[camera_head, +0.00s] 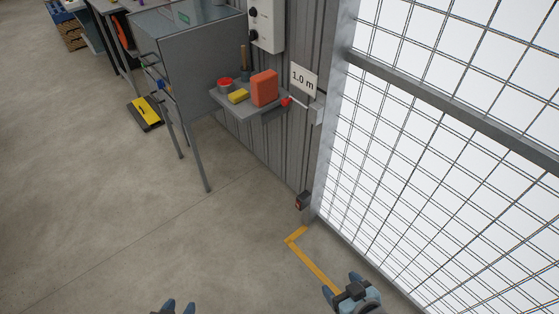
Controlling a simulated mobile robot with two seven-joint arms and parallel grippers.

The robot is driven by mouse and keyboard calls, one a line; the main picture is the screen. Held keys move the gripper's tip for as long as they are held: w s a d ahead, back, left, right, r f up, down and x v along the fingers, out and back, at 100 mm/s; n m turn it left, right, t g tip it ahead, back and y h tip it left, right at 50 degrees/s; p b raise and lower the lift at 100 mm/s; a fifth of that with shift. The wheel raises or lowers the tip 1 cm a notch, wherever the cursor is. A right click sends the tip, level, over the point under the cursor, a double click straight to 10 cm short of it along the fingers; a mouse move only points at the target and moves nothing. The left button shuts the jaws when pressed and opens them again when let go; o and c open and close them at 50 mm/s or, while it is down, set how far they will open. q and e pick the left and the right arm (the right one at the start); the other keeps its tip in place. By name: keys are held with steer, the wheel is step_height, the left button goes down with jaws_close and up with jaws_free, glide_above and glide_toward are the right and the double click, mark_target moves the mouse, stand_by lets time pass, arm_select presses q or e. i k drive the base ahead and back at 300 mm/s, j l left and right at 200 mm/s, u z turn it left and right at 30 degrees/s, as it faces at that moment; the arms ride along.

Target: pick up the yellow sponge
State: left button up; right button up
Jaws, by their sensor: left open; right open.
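The yellow sponge (238,96) is a small block lying on a grey wall shelf (229,109), in the upper middle of the head view. It lies between a red round container (225,84) and a larger orange-red block (264,88). My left gripper (180,304) shows only its blue fingertips at the bottom edge, apart and with nothing seen between them. My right gripper (341,288) is at the bottom right, open and empty. Both grippers are far from the sponge and shelf.
A grey metal cabinet on legs (190,55) stands left of the shelf. A wire mesh panel (450,150) closes off the right side. A "1.0 m" sign (303,80) hangs beside the shelf. Yellow tape (314,262) marks the floor.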

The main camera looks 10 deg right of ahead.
mark_target(236, 97)
steer(key=i+z, duration=0.3)
steer(key=i, duration=0.15)
steer(key=i+j+z, duration=0.15)
steer(key=i+z, duration=0.15)
steer(key=i, duration=0.2)
steer(key=i+j+z, duration=0.3)
steer(key=i, duration=0.15)
steer(key=i+j+z, duration=0.15)
steer(key=i, duration=0.45)
